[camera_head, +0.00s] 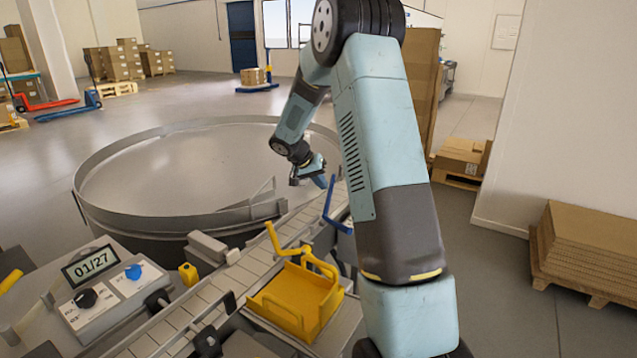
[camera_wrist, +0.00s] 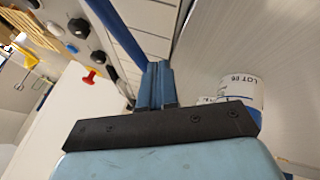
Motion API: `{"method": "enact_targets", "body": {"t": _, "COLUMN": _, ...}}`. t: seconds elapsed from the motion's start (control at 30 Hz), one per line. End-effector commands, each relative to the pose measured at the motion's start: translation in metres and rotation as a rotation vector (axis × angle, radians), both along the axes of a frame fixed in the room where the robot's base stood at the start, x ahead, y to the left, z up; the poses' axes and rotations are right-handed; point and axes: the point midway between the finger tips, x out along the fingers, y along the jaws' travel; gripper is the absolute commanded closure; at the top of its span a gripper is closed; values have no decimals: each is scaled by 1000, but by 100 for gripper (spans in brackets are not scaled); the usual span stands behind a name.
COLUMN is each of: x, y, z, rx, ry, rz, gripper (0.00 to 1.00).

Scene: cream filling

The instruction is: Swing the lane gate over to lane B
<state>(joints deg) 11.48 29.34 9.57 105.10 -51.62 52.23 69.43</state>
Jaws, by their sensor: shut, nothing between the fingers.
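My gripper (camera_head: 318,172) hangs over the right rim of the round metal table, close to the conveyor. In the wrist view its two blue fingers (camera_wrist: 155,84) are together and hold nothing. A slanted blue bar (camera_head: 328,203) rises beside the conveyor, just below my gripper. A blue bar also shows in the wrist view (camera_wrist: 112,32), running down to the fingertips; I cannot tell whether they touch. A yellow arm (camera_head: 272,240) stands at the conveyor's near edge by a yellow tray (camera_head: 290,303). No lane letters are legible, and I cannot tell which part is the lane gate.
The round table (camera_head: 180,175) has a raised rim. The conveyor (camera_head: 215,290) runs diagonally past it. A white container marked LOT (camera_wrist: 243,92) is close beside my fingers. A control panel (camera_head: 108,292) with a 01/27 display is at lower left. Stacked cardboard (camera_head: 590,245) stands right.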

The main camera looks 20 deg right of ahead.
Motion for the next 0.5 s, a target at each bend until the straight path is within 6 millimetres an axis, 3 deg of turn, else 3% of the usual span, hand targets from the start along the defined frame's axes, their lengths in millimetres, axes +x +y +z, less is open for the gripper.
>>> {"method": "enact_targets", "body": {"t": 0.27, "x": -1, "y": -3, "z": 0, "rx": 0, "ry": 1, "rz": -19, "gripper": 100}}
{"method": "enact_targets", "body": {"t": 0.5, "x": -16, "y": -29, "z": 0, "rx": -3, "ry": 2, "rz": -206, "gripper": 100}}
